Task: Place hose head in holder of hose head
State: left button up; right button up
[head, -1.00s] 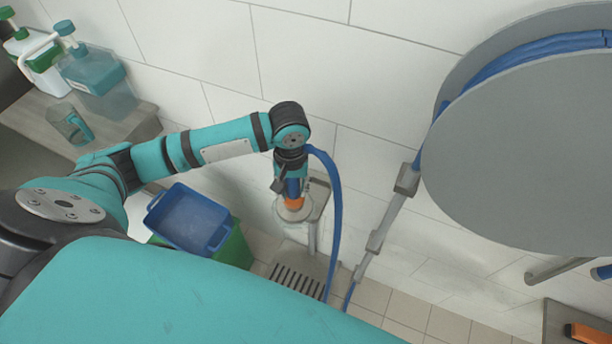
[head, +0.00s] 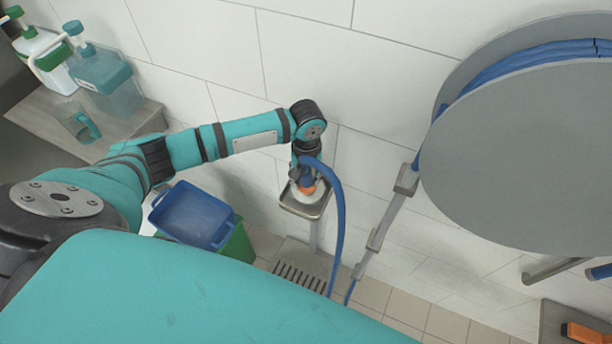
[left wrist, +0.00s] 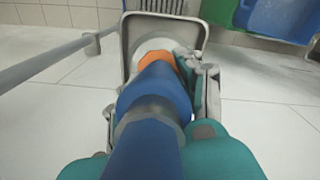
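The hose head (head: 307,186), blue with an orange collar and a pale round end, points down over the grey metal holder (head: 318,212) on a post by the wall. In the left wrist view the hose head (left wrist: 155,90) lies between my fingers, its pale end within the outline of the holder's raised rim (left wrist: 128,35). I cannot tell whether it rests on the holder. My left gripper (head: 303,172) appears shut on the hose head; the hose partly hides the fingers. My right gripper is not in view.
The blue hose (head: 339,220) hangs in a loop right of the holder. A large grey hose reel (head: 530,150) and a pipe (head: 385,220) are at the right. A blue crate (head: 190,215) on a green one stands left. Bottles (head: 105,80) and a jug (head: 76,122) stand on a shelf.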

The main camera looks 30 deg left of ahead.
pick_arm(q)
jog(key=shift+o, duration=1.3)
jog(key=shift+s+a+f, duration=0.1)
jog(key=shift+s+f, duration=0.05)
jog(key=shift+f, duration=0.15)
jog(key=shift+r, duration=0.1)
jog(key=shift+r, duration=0.35)
jog(key=r, duration=1.1)
jog(key=shift+w+r+b, duration=0.15)
jog(key=shift+w+b, duration=0.2)
jog(key=shift+b, duration=0.05)
